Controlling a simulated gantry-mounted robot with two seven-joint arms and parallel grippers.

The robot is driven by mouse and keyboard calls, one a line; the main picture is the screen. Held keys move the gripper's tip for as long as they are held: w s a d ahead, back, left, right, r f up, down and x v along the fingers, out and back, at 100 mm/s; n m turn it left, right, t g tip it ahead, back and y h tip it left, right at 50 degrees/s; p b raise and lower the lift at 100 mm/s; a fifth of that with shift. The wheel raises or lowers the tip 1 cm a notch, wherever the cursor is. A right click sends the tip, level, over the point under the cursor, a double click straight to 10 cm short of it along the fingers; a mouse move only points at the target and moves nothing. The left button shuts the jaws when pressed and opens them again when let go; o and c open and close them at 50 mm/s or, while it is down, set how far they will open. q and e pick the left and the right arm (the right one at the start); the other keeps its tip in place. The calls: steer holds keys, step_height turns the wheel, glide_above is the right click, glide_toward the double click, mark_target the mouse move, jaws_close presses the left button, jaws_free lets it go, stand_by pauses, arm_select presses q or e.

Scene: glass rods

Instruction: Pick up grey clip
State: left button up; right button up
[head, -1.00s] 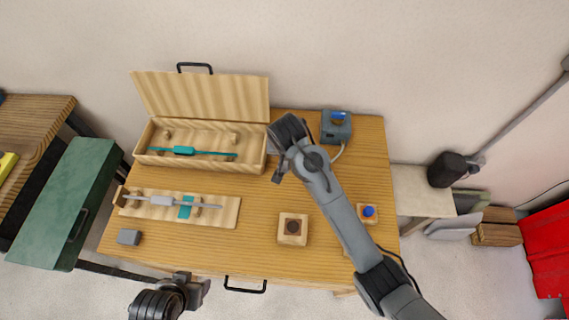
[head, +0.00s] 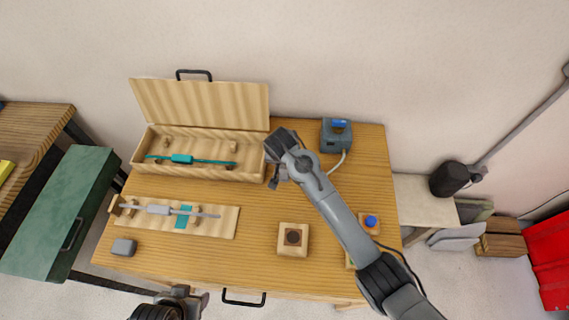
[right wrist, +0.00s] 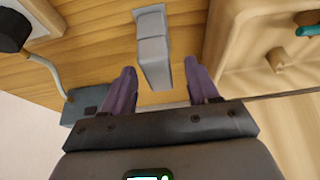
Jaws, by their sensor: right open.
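A grey, long blocky piece that looks like the grey clip (right wrist: 153,50) stands on the wooden table in the right wrist view. It lies beyond and between the two purple fingers of my right gripper (right wrist: 162,88). The fingers are apart, one on each side of its line, and I see no grip on it. In the head view my right gripper (head: 273,176) is just right of the open wooden box, and the arm hides much of that spot. My left gripper (head: 190,298) is at the bottom edge, partly cut off, its jaws unclear.
The open box (head: 200,174) holds a teal rod (head: 215,162). A wooden rack (head: 228,222) bears a grey rod (head: 207,214). A grey block (head: 124,247), a wooden block (head: 293,250) and a blue-grey device (head: 336,134) with a cable stand around. The table's middle is clear.

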steer(key=shift+x, duration=1.45)
steer(key=shift+s, duration=0.1)
steer(key=c, duration=1)
steer(key=shift+r, duration=0.15)
steer(key=shift+c, duration=0.2)
